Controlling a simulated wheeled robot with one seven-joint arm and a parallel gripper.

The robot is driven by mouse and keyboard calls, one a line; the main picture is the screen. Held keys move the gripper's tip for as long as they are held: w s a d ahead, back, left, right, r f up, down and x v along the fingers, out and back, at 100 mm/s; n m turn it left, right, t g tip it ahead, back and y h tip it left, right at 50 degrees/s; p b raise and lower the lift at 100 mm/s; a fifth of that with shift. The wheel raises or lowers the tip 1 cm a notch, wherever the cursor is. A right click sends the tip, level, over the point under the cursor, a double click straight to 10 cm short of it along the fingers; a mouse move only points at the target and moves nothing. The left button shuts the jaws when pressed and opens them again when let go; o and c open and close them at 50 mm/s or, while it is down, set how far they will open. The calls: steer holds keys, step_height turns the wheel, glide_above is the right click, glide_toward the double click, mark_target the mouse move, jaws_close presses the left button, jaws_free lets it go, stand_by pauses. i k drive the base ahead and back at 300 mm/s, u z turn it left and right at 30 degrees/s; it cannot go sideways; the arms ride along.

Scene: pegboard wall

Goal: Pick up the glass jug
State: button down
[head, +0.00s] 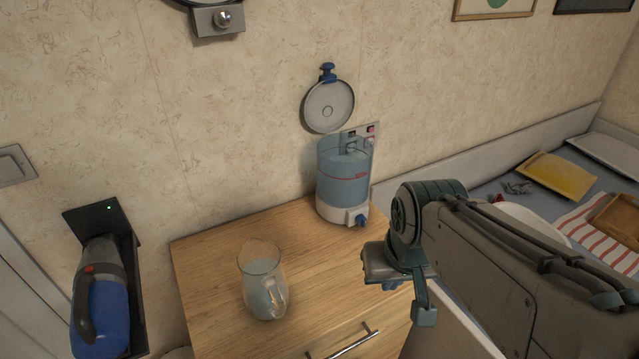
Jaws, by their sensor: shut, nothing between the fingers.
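The glass jug (262,284) stands upright on the wooden cabinet top (205,262), left of centre in the head view. It is clear, with a pale bluish-white content in its lower part and a handle on its right side. My gripper (408,300) is to the right of the jug, over or in front of the cabinet's right side, and clear of the jug. It is shut and empty. My arm hides part of the cabinet's right end.
A blue-tinted water dispenser (343,180) stands at the back right of the cabinet top. A round lid (329,106) hangs on the wall. A blue handheld vacuum (100,300) hangs at left. A drawer handle (343,343) is on the cabinet front. The wood between jug and dispenser is clear.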

mark_target(266, 290)
steer(key=z, duration=0.25)
steer(key=k, duration=1.25)
steer(key=u, duration=0.95)
steer(key=i, duration=1)
